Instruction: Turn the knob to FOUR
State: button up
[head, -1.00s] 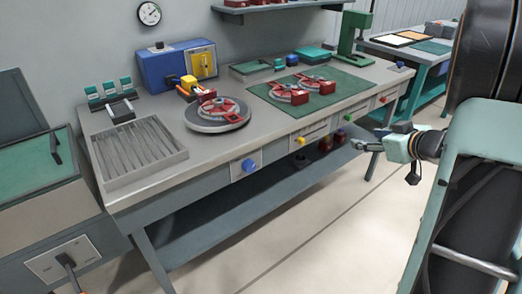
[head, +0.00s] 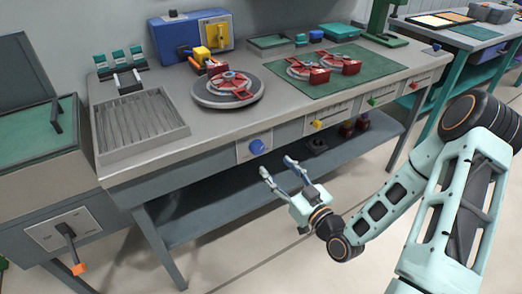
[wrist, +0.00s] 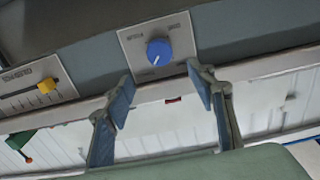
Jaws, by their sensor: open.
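A round blue knob (head: 257,147) sits on a pale plate on the front face of the workbench. It also shows in the wrist view (wrist: 159,52), with a white pointer line on its face. The plate has small marks around the knob that are too blurred to read. My gripper (head: 278,166) is open and empty, in front of the bench and just below and to the right of the knob. In the wrist view my gripper's two fingers (wrist: 162,86) are spread wide, with the knob beyond and between them, not touched.
A yellow slider (head: 318,124) is on the bench front right of the knob, with green and red controls further right. A turntable (head: 203,101) with a red part stands on the bench above. A lever box (head: 66,230) is at the left. A lower shelf (head: 220,205) runs underneath.

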aim_at(259, 149)
jog(key=x, duration=0.9)
jog(key=shift+w+a, duration=0.2)
jog(key=c, duration=1.2)
jog(key=shift+o, duration=0.2)
